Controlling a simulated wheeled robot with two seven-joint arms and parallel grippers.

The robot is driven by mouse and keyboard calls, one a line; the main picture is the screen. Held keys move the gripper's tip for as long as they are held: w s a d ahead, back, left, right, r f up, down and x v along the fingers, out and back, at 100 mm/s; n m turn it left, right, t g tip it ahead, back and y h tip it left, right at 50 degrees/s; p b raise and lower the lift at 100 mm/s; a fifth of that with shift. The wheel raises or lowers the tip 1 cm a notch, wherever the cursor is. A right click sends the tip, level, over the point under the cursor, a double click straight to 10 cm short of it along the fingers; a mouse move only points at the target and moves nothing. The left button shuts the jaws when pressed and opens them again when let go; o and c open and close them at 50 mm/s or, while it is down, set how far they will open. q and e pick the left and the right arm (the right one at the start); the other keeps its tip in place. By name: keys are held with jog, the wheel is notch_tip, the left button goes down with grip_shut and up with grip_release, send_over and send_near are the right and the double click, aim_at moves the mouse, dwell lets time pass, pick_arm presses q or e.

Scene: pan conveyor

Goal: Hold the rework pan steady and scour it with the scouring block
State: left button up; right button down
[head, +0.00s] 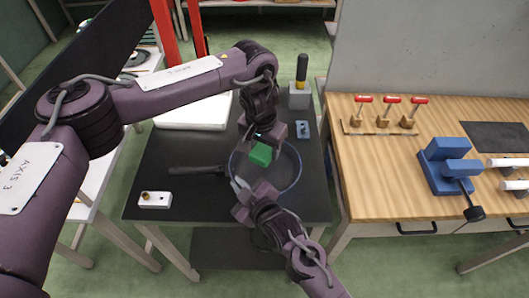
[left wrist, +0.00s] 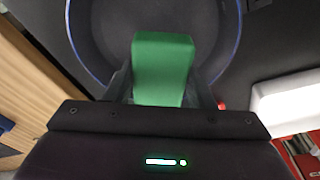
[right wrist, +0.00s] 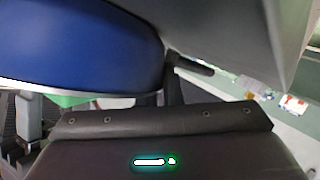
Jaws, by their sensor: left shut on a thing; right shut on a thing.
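The rework pan (head: 286,178) is dark with a blue rim and lies on the dark table; its dark handle (head: 197,170) points left. My left gripper (head: 263,148) is shut on the green scouring block (head: 260,155) and holds it inside the pan. In the left wrist view the block (left wrist: 162,68) sits between the fingers over the pan's dark floor (left wrist: 110,30); I cannot tell whether it touches. My right gripper (head: 240,187) is shut on the pan at its front-left rim, near the handle. The pan's blue outside (right wrist: 80,45) fills much of the right wrist view.
A white block with a brass knob (head: 154,200) lies at the table's front left. A wooden bench (head: 380,165) with a blue vise (head: 445,170) is at right.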

pick_arm(q)
jog(key=shift+r, duration=1)
pick_arm(e)
jog(key=shift+f, duration=0.2)
pick_arm(q)
jog(key=shift+w+f, duration=0.1)
pick_arm(e)
jog(key=c, duration=1.5)
grip_release()
jog(key=shift+w+r, duration=0.1)
jog(key=v, duration=1.2)
